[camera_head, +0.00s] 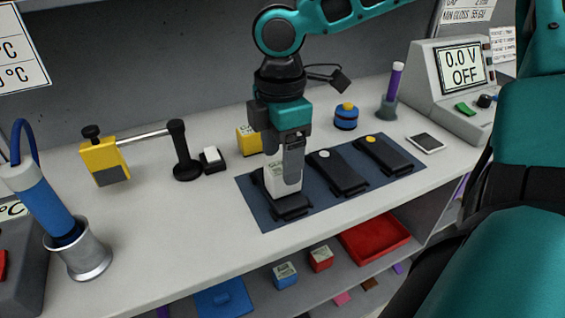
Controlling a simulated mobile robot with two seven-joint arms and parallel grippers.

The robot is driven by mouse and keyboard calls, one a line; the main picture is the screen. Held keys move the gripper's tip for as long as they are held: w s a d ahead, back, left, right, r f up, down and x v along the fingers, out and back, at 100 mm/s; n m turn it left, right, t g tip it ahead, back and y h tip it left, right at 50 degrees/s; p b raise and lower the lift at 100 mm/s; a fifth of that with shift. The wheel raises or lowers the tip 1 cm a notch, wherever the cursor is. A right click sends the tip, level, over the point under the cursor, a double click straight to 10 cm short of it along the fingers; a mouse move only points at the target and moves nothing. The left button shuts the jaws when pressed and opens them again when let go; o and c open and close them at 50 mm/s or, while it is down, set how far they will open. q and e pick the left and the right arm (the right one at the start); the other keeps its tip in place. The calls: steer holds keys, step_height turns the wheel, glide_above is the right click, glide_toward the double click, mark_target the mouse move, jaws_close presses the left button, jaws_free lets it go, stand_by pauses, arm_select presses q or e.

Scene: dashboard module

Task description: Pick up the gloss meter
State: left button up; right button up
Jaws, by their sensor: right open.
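A small pale box with dark print, likely the gloss meter (275,184), stands on the leftmost black panel (291,208) on a dark blue mat (252,204). My right gripper (291,172) points down at this box with its jaws open. A grey finger covers the box's right part; the other finger is not clearly seen. I cannot tell whether the fingers touch the box. My left gripper is not in view.
Two more black panels, one with a white dot (337,172) and one with a yellow dot (383,152), lie right of it. A yellow box (246,141) and blue round container (346,121) stand behind. A black stand (180,152) is left.

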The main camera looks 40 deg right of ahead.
steer(key=f+b, duration=0.1)
steer(key=f, duration=0.4)
steer(key=shift+d+f+b, duration=0.1)
steer(key=shift+d+b, duration=0.1)
steer(key=shift+b, duration=0.1)
steer(key=c, duration=1.2)
steer(key=shift+c, duration=0.2)
